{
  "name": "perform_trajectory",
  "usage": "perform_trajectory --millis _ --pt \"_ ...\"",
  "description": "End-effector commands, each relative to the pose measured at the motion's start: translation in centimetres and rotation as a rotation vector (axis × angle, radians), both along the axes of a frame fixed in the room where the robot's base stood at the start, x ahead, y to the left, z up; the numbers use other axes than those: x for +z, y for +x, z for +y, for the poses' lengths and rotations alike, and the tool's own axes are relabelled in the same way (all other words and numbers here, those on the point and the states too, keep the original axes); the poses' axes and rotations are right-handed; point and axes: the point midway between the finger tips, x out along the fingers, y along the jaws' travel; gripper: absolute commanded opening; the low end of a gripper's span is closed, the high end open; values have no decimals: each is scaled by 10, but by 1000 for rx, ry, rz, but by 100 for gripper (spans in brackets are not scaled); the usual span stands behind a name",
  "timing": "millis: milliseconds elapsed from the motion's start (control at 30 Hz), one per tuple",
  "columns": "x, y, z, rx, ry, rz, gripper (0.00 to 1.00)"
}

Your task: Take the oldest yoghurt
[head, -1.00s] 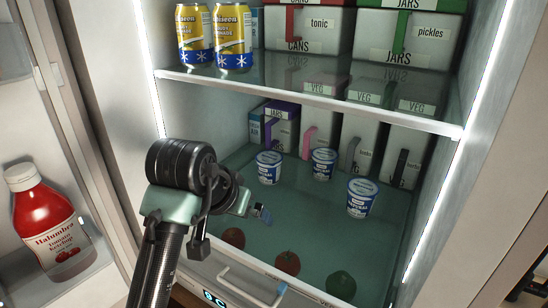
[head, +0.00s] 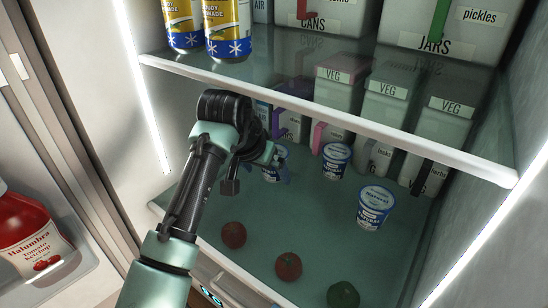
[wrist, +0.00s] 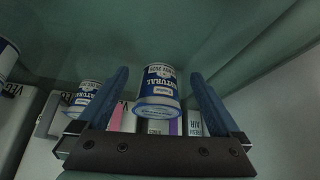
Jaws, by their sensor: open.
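Three white-and-blue yoghurt cups stand on the lower fridge shelf. The left cup (head: 268,174) is partly hidden by my gripper (head: 281,166). The middle cup (head: 336,161) stands just right of it, and the right cup (head: 373,207) stands nearer the front. In the wrist view, which looks upside down, my gripper (wrist: 159,74) is open, with one blue finger on each side of a yoghurt cup (wrist: 159,92); I cannot tell whether they touch it. Another cup (wrist: 86,96) shows outside the left finger, and a third is cut off at the left edge. No dates are readable.
Labelled boxes (head: 390,100) line the back of the shelf. Two red tomatoes (head: 288,266) and a dark green one (head: 342,296) lie in front, below. The upper shelf edge (head: 330,120) runs above my gripper, bearing yellow cans (head: 228,30). A ketchup bottle (head: 28,235) stands in the door.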

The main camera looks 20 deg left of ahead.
Motion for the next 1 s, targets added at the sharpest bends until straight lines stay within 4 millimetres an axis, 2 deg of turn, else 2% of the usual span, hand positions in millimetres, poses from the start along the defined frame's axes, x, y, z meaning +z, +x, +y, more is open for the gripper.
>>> perform_trajectory --millis 267,700,1000 --pt "1 12 -3 -1 0 0 100" --pt "1 53 -9 0 1 1 100" --pt "-11 58 -9 0 1 -1 100"
